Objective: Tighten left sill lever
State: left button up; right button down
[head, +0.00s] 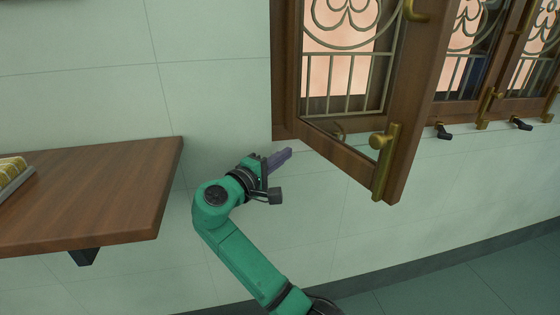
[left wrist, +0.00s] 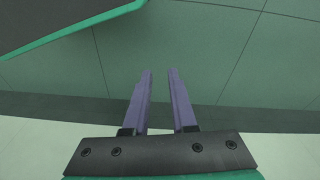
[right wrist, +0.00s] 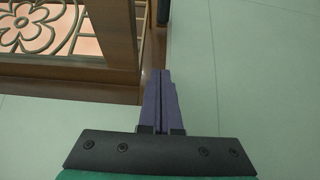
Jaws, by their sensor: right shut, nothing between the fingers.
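Two black levers show under the windows in the head view: a middle one (head: 443,131) and one farther right (head: 521,124). The open wooden sash (head: 410,105) covers the wall below the left window. A small dark shape (head: 338,130) shows through its glass; I cannot tell if it is the left lever. My right gripper (head: 290,152) is shut and empty, by the wall just below the left window's lower left corner. In the right wrist view its closed fingers (right wrist: 162,72) point up past the frame corner, below a dark upright piece (right wrist: 163,12). My left gripper (left wrist: 160,72) is open and empty over the floor.
The open sash juts into the room just right of my right gripper, with a brass handle (head: 382,160) on its edge. A wooden shelf (head: 90,195) with a tray (head: 16,182) is at the left.

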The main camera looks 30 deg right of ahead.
aim_at(307, 150)
jog(key=x, duration=0.6)
jog(key=shift+s, duration=0.1)
jog(key=shift+s+d+f+b, duration=0.15)
jog(key=shift+s+d, duration=0.2)
jog(key=shift+s, duration=0.25)
jog(key=shift+s+d+r+b, duration=0.15)
jog(key=shift+s+d, duration=0.2)
jog(key=shift+s, duration=0.25)
jog(key=shift+s+d, duration=0.25)
jog(key=shift+s, duration=0.2)
pick_arm(q)
notch_tip(307, 150, up, 2)
jog(key=shift+w+d+r, duration=0.1)
jog(key=shift+d, duration=0.05)
